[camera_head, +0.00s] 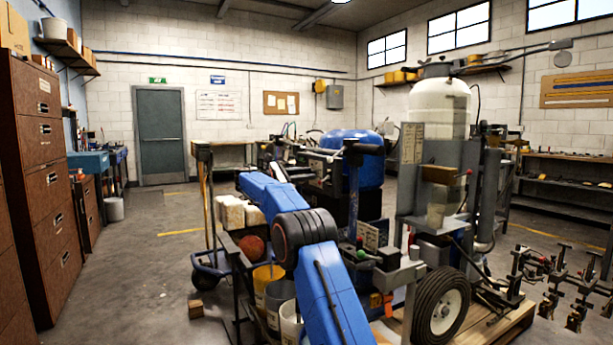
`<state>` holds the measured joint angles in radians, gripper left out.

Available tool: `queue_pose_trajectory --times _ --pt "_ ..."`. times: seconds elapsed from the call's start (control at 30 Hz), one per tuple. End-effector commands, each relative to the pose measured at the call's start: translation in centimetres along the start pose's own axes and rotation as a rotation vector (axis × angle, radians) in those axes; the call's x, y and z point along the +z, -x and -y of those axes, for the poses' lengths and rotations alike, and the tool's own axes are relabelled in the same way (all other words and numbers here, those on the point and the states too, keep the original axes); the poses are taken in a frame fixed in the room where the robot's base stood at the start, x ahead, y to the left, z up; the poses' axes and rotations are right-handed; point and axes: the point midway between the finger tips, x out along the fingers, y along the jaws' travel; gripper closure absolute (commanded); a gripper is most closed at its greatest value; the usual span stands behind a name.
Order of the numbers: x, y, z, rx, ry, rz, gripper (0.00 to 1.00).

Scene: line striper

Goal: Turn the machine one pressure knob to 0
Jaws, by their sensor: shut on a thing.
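The line striper machine stands in the middle and right, with a white tank (440,105) on a grey frame (408,190) and a blue rounded tank (358,150) behind my arm. My blue arm rises from the bottom, bends at a dark joint and reaches up and left across the machine. I cannot make out my gripper among the dark parts beyond the arm, nor what it holds. Small coloured knobs or handles show near a dark box (389,257) on the machine. I cannot tell which is the machine one pressure knob, and no dial setting is readable.
A wheel (441,308) stands on a wooden pallet (508,325) at the lower right, with several metal parts (562,285) beyond it. Buckets (272,290) stand left of my arm. Brown cabinets (45,190) line the left wall. The floor between is mostly clear.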

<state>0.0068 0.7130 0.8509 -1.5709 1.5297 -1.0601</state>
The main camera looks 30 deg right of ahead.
Motion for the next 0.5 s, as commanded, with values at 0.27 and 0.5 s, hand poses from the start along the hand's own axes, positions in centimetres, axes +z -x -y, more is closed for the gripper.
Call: queue_pose_trajectory --times 0.27,0.5 --pt "-0.22 0.16 -0.03 0.001 0.13 -0.002 0.96" --pt "-0.24 0.16 -0.03 0.001 0.174 -0.002 0.96"
